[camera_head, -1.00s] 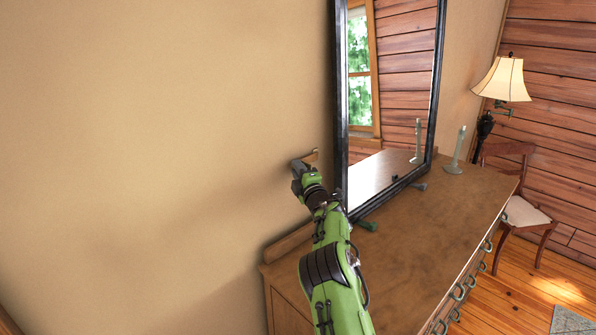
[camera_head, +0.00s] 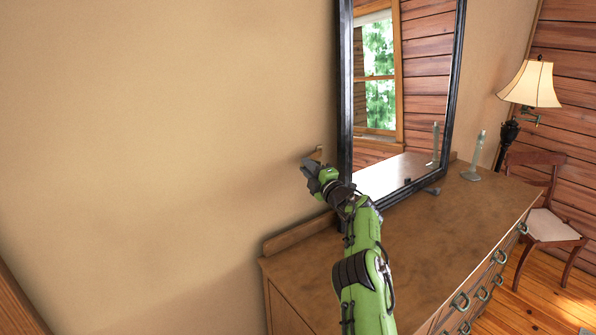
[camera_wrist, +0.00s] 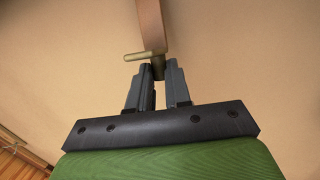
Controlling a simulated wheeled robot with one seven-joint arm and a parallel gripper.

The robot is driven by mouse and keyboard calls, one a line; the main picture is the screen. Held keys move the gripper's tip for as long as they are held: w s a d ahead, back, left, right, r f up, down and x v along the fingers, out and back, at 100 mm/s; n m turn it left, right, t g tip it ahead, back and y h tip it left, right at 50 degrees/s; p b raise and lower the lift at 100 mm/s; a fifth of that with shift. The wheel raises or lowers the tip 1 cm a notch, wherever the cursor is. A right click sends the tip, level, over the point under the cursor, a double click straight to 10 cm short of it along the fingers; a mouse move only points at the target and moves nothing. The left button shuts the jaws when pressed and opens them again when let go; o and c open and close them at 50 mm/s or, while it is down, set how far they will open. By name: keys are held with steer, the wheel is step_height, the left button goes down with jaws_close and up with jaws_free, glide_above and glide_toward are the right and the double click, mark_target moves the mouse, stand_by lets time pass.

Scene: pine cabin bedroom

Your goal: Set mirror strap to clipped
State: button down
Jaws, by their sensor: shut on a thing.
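The mirror (camera_head: 405,95) stands upright in a black frame on the wooden dresser (camera_head: 440,235). The strap (camera_wrist: 151,25) is a brown band that comes down from the top of the wrist view against the tan wall. A brass-coloured bar (camera_wrist: 144,55) crosses its lower end. My gripper (camera_wrist: 158,72) is shut on a small dark piece at the strap's end, just below the bar. In the head view my gripper (camera_head: 309,167) is beside the mirror's left edge, close to the wall. A small bit of the strap (camera_head: 318,153) shows there. The strap's far end is not visible.
A pale candlestick (camera_head: 476,158) stands on the dresser right of the mirror. A lamp (camera_head: 531,85) and a wooden chair (camera_head: 545,210) are beyond the dresser. The tan wall (camera_head: 150,130) to the left is bare. Much of the dresser top is clear.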

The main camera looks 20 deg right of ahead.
steer(key=shift+s+d+r+n+y+p, duration=0.15)
steer(key=shift+s+d+n+y+p, duration=0.25)
steer(key=shift+n+y+p, duration=0.5)
steer(key=shift+m, duration=0.3)
steer(key=c, duration=1.3)
jaws_free()
steer(key=shift+c, duration=0.2)
steer(key=b+v, duration=1.5)
steer(key=v, duration=0.1)
steer(key=shift+d+r, duration=0.2)
steer(key=shift+r, duration=0.1)
